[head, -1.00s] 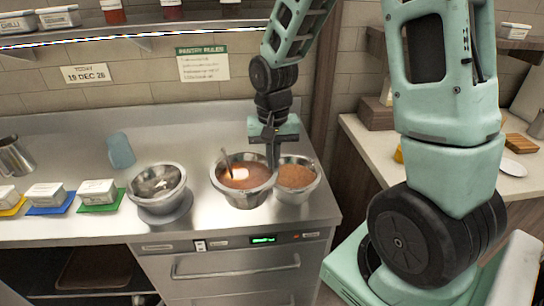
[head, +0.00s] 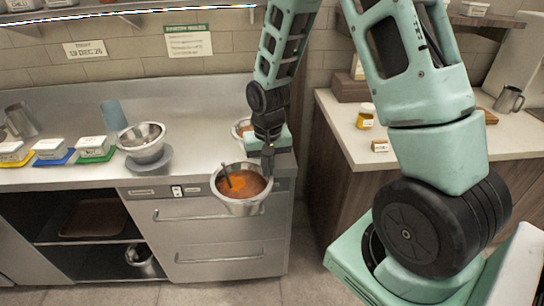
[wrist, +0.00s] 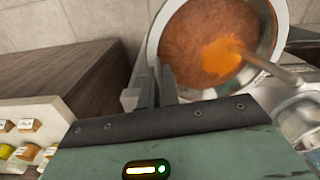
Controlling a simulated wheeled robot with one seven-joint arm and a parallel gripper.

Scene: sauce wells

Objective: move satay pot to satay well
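A steel pot (head: 240,208) of orange-brown sauce, with a ladle standing in it, hangs in front of the counter's front edge. No label on it is readable, so I cannot confirm it is the satay pot. My gripper (head: 268,158) is at its back right rim and appears shut on that rim. In the wrist view the pot (wrist: 268,60) fills the upper right, with my gripper fingers (wrist: 157,88) at its rim. A second pot (head: 236,130) stands on the counter, mostly hidden behind my gripper. I cannot make out a satay well.
An empty steel bowl (head: 142,136) sits on a grey round base (head: 149,166) on the counter (head: 195,125). White tubs on coloured mats and a blue cup (head: 113,115) are further left.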

